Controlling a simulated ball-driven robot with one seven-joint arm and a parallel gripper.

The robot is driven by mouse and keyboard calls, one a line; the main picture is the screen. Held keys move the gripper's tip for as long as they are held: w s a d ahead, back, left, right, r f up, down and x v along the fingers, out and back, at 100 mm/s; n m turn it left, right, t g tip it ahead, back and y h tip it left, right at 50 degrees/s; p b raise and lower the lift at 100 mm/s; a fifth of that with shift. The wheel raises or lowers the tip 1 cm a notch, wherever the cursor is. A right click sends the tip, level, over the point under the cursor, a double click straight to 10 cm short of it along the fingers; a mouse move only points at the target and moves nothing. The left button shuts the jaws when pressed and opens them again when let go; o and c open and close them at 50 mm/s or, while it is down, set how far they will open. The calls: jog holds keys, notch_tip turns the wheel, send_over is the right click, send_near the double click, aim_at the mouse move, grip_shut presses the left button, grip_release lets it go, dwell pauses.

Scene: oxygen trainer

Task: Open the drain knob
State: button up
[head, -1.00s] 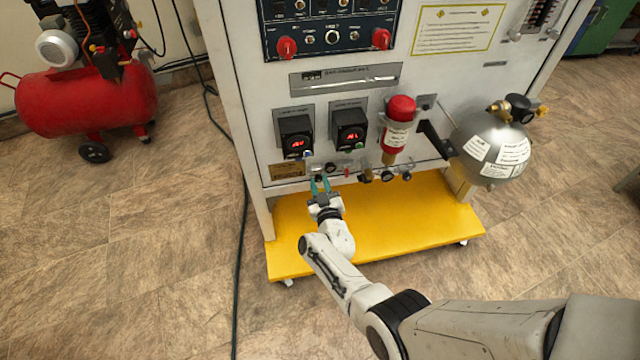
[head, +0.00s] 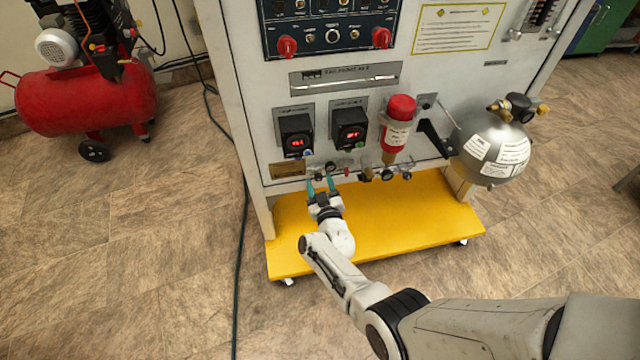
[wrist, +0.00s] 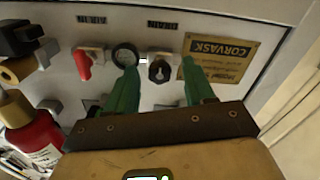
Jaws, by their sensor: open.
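A small black knob (wrist: 160,71) on a pale mount sits low on the panel, near a short printed label (wrist: 163,25) that appears upside down in the wrist view. A red-handled valve (wrist: 82,66) sits to its left near a similar label. I cannot tell for certain from the lettering which is the drain knob. My gripper (head: 321,183) is open and empty in front of the panel's lower edge. In the wrist view its green fingers (wrist: 160,82) stand apart, one on each side of the black knob. Touch with the knob cannot be made out.
A round gauge (wrist: 125,56) sits close to the left finger in the wrist view, and a brass plate (wrist: 217,58) lies behind the right finger. A red cylinder (head: 398,125) and a silver tank (head: 492,148) project from the panel. A yellow base shelf (head: 400,215) lies below.

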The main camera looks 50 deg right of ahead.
jog(key=p+v, duration=0.5)
jog(key=v, duration=0.5)
jog(key=shift+s+a+p, duration=0.25)
jog(key=shift+s+p, duration=0.05)
jog(key=shift+p, duration=0.1)
